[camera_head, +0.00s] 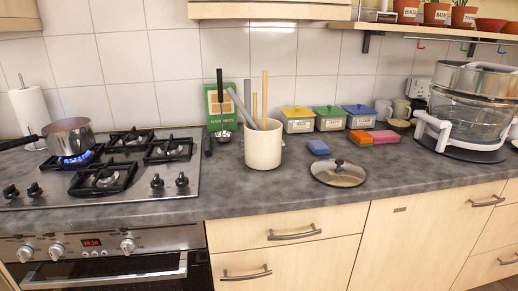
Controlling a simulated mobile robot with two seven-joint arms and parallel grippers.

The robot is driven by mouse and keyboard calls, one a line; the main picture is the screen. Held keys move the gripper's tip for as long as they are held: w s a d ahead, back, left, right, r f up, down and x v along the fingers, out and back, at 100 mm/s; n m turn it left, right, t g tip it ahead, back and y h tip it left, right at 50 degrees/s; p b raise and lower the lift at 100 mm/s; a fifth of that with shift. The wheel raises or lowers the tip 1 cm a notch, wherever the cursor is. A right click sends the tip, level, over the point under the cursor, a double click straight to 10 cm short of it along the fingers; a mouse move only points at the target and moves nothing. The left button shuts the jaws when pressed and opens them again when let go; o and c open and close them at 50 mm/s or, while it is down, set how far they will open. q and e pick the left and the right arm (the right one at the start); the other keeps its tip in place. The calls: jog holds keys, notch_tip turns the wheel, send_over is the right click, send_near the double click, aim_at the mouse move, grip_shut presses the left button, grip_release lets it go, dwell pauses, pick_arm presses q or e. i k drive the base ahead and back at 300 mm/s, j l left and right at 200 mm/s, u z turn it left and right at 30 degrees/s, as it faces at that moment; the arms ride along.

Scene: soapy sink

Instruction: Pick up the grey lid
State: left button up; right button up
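A round lid (338,176) with a see-through brownish-grey top, a pale rim and a dark knob lies on the dark grey countertop (270,190), near its front edge and right of the middle. It is the only loose lid of this kind that I see, and nothing covers it. Neither of my grippers shows in the head view.
A cream utensil crock (263,147) stands left of the lid. A blue sponge (318,147) lies behind it, with lidded tins (298,121) farther back. A large glass appliance (470,118) stands at right. A saucepan (69,137) sits over a lit blue flame at far left.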

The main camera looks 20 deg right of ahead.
aim_at(335, 173)
jog(key=z, duration=1.35)
jog(key=u, duration=1.75)
jog(key=l+u, duration=0.15)
jog(key=u, duration=0.25)
jog(key=k+l+u, duration=0.1)
jog(key=u, duration=0.35)
jog(key=k+l+u, duration=0.5)
jog(key=k+l, duration=0.15)
jog(key=k+l+u, duration=0.1)
jog(key=k+l, duration=0.4)
jog(key=k, duration=0.25)
jog(key=l+u, duration=0.05)
